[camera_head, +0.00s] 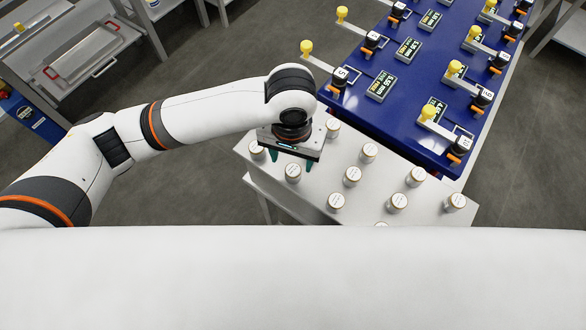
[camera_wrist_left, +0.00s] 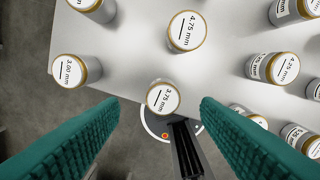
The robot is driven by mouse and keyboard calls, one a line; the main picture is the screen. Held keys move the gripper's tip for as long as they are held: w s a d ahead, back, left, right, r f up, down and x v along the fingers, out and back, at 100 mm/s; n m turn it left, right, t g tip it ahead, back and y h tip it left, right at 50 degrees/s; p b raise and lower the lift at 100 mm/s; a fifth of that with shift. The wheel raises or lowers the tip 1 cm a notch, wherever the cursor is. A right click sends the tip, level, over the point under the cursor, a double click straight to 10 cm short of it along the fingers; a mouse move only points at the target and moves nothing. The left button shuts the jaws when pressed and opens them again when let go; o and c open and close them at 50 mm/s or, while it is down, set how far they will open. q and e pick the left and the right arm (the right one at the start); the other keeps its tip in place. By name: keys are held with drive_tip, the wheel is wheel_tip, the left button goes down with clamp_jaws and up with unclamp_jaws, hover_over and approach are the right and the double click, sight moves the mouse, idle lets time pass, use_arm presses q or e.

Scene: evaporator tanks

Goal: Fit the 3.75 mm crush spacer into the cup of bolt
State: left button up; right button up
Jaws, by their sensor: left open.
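The 3.75 mm crush spacer (camera_wrist_left: 162,98) is a small round piece with a white labelled top and a tan rim. In the left wrist view it shows between the teal fingers of my left gripper (camera_wrist_left: 160,106), upright with its label readable. My left gripper (camera_head: 293,163) is open and empty above the near left part of the grey table. I cannot tell from these frames whether the fingers are level with the spacer. On the blue table, black bolt units (camera_head: 340,76) with numbered white tops stand beside displays; their cups are too small to make out. My right gripper is not in view.
Other spacers stand close by: 3.00 mm (camera_wrist_left: 70,71), 4.75 mm (camera_wrist_left: 187,31) and 4.25 mm (camera_wrist_left: 272,67). The grey table (camera_head: 375,190) adjoins the blue table (camera_head: 375,117), which carries yellow-knobbed levers (camera_head: 306,47) and displays (camera_head: 380,86). A shelf unit (camera_head: 85,55) stands at left.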

sight(293, 169)
use_arm(q)
drive_tip(key=shift+w+f, duration=0.1)
drive_tip(key=shift+f, duration=0.3)
drive_tip(key=f, duration=0.2)
drive_tip(key=f+p, duration=0.1)
drive_tip(key=f, duration=0.1)
drive_tip(key=shift+s+d+f, duration=0.1)
drive_tip(key=shift+s, duration=0.2)
drive_tip(key=shift+w+f, duration=0.1)
drive_tip(key=shift+f, duration=0.15)
drive_tip(key=c, duration=1.1)
